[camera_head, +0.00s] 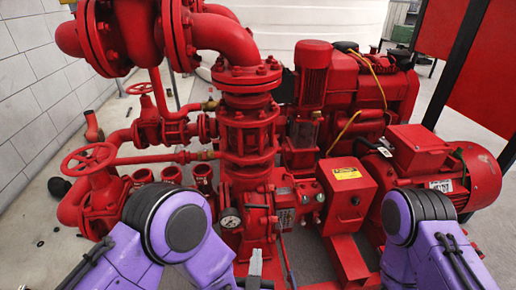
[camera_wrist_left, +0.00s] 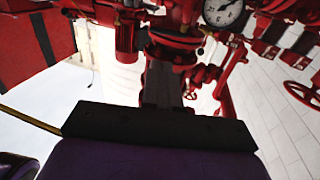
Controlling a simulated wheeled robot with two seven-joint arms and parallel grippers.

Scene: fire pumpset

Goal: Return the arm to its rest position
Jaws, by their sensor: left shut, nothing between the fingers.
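My left arm (camera_head: 160,235), purple with a dark joint, comes in from the lower left in front of the red pump set. My left gripper (camera_head: 254,264) shows as a small grey piece at the bottom middle of the head view. It is shut and empty, in front of the pump's lower body. In the left wrist view, its dark mount and narrow grey fingers (camera_wrist_left: 163,84) point toward the red piping. My right arm (camera_head: 430,240) shows at the lower right, but its gripper is out of view.
The red pump (camera_head: 247,135) with pipes stands close ahead. A handwheel (camera_head: 89,159) is at left, a pressure gauge (camera_head: 230,218) low in the middle, a red control box (camera_head: 346,193) right of it, and a motor (camera_head: 474,178) at far right. Bare floor (camera_head: 40,235) lies at left.

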